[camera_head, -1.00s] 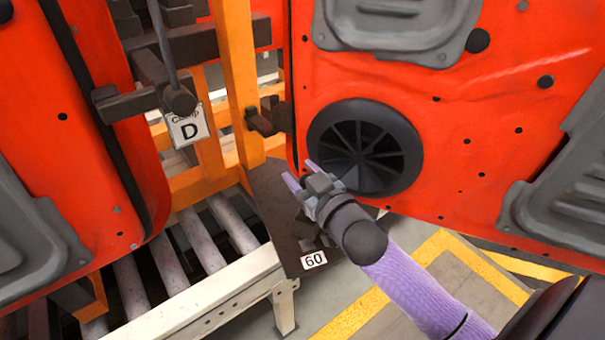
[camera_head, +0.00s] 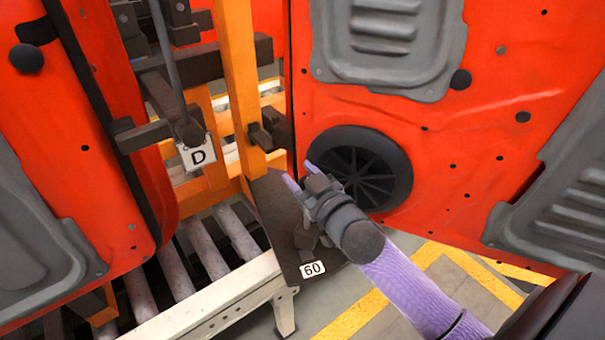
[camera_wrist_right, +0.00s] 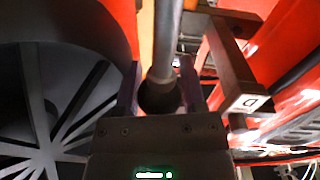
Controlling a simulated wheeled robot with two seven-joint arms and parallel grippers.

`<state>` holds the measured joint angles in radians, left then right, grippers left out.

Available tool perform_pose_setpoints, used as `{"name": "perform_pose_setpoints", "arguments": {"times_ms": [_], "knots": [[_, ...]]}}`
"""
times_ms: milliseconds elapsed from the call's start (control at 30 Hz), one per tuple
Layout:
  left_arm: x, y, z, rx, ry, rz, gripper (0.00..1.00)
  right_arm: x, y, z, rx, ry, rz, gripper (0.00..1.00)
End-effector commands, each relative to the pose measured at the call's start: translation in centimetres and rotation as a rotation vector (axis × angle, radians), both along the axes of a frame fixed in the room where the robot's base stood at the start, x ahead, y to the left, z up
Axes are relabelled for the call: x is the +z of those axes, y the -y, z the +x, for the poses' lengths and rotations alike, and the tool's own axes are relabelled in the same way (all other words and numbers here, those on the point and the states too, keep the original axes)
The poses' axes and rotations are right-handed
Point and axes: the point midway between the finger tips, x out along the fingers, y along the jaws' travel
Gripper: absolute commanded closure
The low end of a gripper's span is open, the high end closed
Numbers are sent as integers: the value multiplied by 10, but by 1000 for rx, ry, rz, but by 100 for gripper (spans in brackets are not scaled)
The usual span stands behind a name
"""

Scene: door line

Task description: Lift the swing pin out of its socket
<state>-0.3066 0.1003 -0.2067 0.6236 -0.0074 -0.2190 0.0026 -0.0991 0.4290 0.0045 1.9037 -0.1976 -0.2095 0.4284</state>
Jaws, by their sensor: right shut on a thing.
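My right gripper (camera_head: 303,176) is over the dark plate labelled 60 (camera_head: 282,215), beside the black round grille. Its lilac fingers point up and left in the head view. In the right wrist view, my right gripper (camera_wrist_right: 159,90) is shut on the swing pin (camera_wrist_right: 165,40). The pin's grey shaft runs to the top edge, and its dark rounded end lies between the fingers. My left gripper is out of view.
A red door panel (camera_head: 470,125) with a black grille (camera_head: 372,190) stands close on the right. Another red panel (camera_head: 100,130) hangs at the left. A clamp marked D (camera_head: 198,155) and an orange post (camera_head: 241,85) stand between. A roller conveyor (camera_head: 205,250) lies below.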

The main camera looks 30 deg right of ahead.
Motion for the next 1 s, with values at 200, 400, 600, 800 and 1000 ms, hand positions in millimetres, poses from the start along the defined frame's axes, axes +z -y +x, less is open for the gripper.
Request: {"name": "perform_pose_setpoints", "arguments": {"times_ms": [200, 400, 600, 800, 1000], "knots": [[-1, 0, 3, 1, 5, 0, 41, 6, 0, 1, 3, 19, -3, 34], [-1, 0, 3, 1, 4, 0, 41, 4, 0, 1, 2, 14, -3, 34], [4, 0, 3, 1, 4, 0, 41, 4, 0, -21, 2, 11, 0, 34], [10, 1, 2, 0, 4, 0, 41, 4, 1, -62, 1, 10, -1, 34], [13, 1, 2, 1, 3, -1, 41, 4, 1, -93, 2, 14, -2, 34]]}}
